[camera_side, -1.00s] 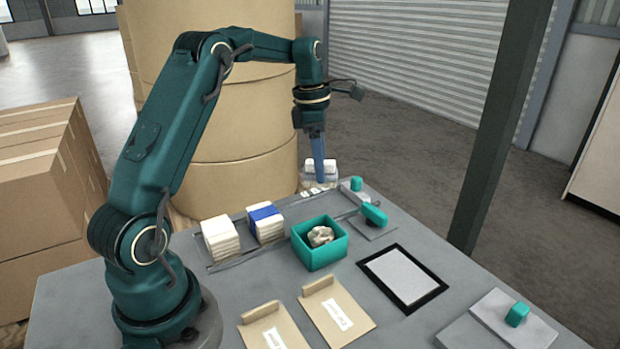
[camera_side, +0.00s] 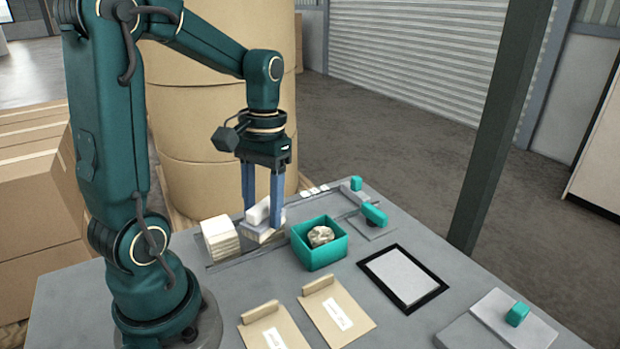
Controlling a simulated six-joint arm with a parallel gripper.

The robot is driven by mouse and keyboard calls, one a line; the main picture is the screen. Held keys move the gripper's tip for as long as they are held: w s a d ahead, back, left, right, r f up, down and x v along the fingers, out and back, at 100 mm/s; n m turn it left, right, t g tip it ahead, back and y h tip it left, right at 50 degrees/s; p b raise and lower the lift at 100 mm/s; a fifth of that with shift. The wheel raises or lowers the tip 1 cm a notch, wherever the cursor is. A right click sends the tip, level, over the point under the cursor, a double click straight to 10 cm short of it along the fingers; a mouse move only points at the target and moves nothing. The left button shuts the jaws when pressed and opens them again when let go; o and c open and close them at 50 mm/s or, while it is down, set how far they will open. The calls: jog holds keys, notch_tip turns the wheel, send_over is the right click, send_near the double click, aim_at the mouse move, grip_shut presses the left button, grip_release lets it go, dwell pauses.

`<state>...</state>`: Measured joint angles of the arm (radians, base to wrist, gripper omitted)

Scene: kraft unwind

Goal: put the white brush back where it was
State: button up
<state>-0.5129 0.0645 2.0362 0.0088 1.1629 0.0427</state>
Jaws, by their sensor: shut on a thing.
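My gripper (camera_side: 262,215) points down at the back left of the grey table, its two blue fingers shut on a white block-like thing (camera_side: 258,213). This may be the white brush; no bristles can be made out. It is right at the top of a pale stack (camera_side: 262,236), and I cannot tell whether it rests on it or hangs just above. The fingers partly hide both.
Another pale stack (camera_side: 220,238) stands close on the left. A teal bin (camera_side: 320,257) with a crumpled beige lump stands close on the right. Small white pieces (camera_side: 314,190) lie at the back. Two tan boards (camera_side: 336,312) and a black-framed panel (camera_side: 403,278) lie in front.

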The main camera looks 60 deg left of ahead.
jog(key=shift+s+d+f+m+y, duration=0.1)
jog(key=shift+s+d+f+m, duration=0.2)
jog(key=shift+s+f+m, duration=0.85)
jog(key=shift+s+d+f+m+y, duration=0.2)
jog(key=shift+f+m, duration=0.45)
jog(key=shift+f, duration=1.25)
jog(key=shift+s+d+f+m, duration=0.4)
jog(key=shift+s+f+m, duration=0.4)
jog(key=shift+f, duration=0.7)
jog(key=shift+w+f, duration=0.1)
jog(key=shift+w, duration=0.05)
jog(key=o, duration=1.3)
